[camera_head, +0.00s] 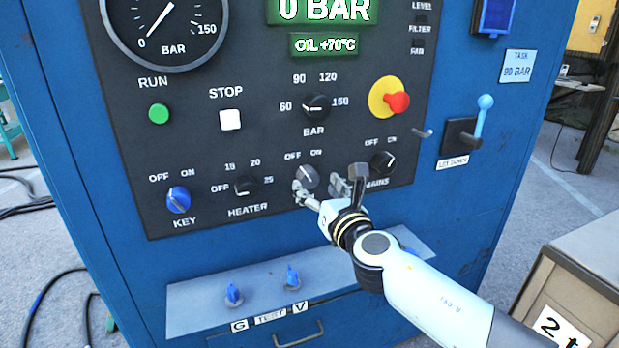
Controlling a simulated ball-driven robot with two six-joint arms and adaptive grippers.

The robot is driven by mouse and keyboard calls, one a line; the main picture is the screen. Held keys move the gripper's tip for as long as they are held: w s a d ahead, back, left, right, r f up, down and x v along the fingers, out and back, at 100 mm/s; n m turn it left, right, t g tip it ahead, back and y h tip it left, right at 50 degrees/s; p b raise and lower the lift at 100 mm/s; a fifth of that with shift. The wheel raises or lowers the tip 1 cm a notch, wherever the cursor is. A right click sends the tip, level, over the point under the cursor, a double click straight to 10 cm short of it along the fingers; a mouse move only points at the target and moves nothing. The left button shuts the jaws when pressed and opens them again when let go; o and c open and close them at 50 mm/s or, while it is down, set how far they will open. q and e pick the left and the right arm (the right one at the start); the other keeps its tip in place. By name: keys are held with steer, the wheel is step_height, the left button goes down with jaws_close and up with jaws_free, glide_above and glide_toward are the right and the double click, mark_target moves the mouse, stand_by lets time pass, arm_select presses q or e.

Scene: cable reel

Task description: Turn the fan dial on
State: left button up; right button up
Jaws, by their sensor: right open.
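A round grey dial (306,177) with OFF and ON marks above it sits low on the black control panel, between the HEATER and MAINS dials. The label under it is hidden behind my right gripper, so I cannot read whether it says fan. My right gripper (320,190) is open just in front of and below this dial, with one finger at its lower left and the other to its right. I cannot tell whether the fingers touch it. The dial's pointer setting is unclear. My left gripper is out of view.
The MAINS dial (382,163) is close on the right and the HEATER dial (246,185) on the left. A red emergency knob (397,103) and a blue-handled lever (482,118) stick out. A ledge with blue valves (292,275) lies below.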

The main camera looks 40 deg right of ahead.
mark_target(311, 180)
steer(key=x, duration=0.3)
steer(key=shift+w+d, duration=0.15)
steer(key=shift+w, duration=0.45)
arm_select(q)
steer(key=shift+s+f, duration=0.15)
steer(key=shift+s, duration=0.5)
arm_select(e)
steer(key=c, duration=1.2)
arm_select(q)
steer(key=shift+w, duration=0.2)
